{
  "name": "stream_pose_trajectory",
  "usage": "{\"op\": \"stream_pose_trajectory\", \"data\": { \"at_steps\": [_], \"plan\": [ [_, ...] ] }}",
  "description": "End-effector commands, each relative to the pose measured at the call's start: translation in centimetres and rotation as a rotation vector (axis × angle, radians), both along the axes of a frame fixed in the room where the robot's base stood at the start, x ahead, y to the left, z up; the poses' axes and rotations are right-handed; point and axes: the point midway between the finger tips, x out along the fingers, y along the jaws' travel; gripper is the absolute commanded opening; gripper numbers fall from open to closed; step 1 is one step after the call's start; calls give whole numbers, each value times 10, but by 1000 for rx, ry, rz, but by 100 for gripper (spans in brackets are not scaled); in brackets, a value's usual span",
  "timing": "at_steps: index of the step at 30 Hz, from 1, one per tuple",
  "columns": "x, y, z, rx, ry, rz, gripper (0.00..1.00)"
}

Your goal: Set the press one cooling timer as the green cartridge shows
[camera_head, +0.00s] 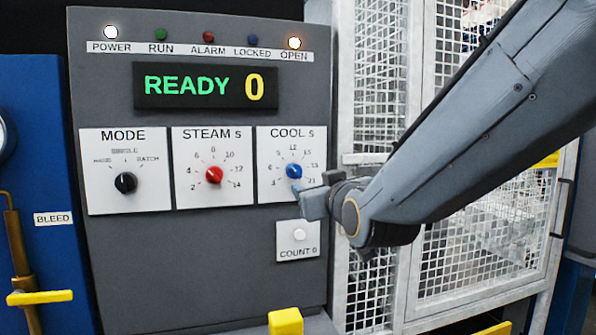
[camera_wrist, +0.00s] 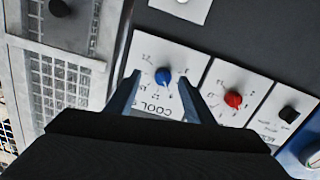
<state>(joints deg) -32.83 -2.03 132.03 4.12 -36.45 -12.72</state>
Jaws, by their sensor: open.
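The blue COOL s dial (camera_head: 293,171) sits on a white plate with printed numbers, at the right of the dial row on the grey press panel (camera_head: 200,250). Its exact setting is too small to tell. My gripper (camera_head: 303,194) is at the lower right of this dial in the head view. In the wrist view my gripper (camera_wrist: 160,82) is open, and the blue dial (camera_wrist: 163,76) shows between its two fingertips. I cannot tell whether they touch it. No green cartridge is in view.
The red STEAM s dial (camera_head: 213,174) and black MODE dial (camera_head: 125,182) are to the left. A COUNT button (camera_head: 299,234) is below. The display (camera_head: 205,86) reads READY 0. The POWER lamp (camera_head: 110,32) and OPEN lamp (camera_head: 294,43) are lit. A mesh guard (camera_head: 375,110) stands right.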

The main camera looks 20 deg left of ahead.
Motion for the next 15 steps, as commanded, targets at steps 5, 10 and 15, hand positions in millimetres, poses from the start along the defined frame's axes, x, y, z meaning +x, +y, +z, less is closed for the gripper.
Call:
{"op": "stream_pose_trajectory", "data": {
  "at_steps": [5,10,15],
  "plan": [
    [-2,17,23,26,-60,22,48],
    [14,26,23,25,-59,20,48],
    [34,38,22,25,-57,20,48]
  ]
}}
